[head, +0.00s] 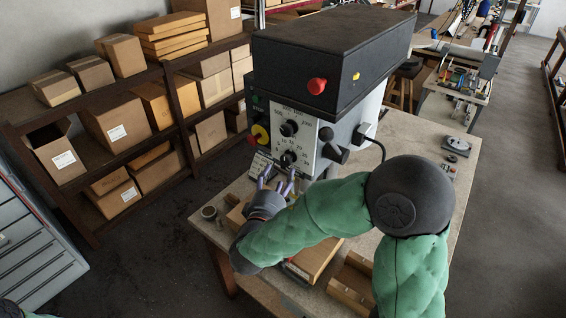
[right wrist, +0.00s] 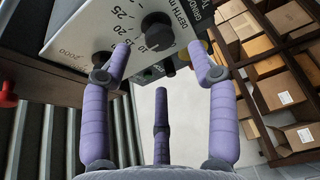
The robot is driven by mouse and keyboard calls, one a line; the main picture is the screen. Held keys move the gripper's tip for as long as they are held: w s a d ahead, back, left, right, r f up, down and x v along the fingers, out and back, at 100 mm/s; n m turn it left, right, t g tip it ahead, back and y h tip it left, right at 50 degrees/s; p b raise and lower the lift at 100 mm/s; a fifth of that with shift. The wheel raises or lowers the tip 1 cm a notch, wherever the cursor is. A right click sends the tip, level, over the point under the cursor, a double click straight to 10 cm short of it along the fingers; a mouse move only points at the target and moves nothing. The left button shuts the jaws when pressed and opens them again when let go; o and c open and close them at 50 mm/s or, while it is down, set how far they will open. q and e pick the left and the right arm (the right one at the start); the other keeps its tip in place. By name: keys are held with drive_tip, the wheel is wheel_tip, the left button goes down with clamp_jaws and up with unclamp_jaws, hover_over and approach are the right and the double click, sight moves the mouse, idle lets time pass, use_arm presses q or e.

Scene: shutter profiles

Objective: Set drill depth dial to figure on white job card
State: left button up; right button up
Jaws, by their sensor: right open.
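The grey drill head carries a white front panel (head: 300,145) with two black dials. The depth dial (right wrist: 157,30), beside "DEPTH mm" lettering, shows in the right wrist view with 10, 15, 20 and 25 around it; its pointer is not clear. It appears to be the lower dial (head: 288,159) in the head view. My left gripper is not in view.
The upper dial (head: 289,129) is close above. A red button (head: 317,86) and a yellow-and-red switch (head: 260,134) are on the machine.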

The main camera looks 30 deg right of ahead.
sight(285, 162)
drive_tip(key=p+x, duration=0.1)
drive_tip(key=x, duration=0.4)
drive_tip(key=shift+w+d, duration=0.25)
drive_tip(key=shift+d, duration=0.05)
drive_tip(key=c, duration=1.2)
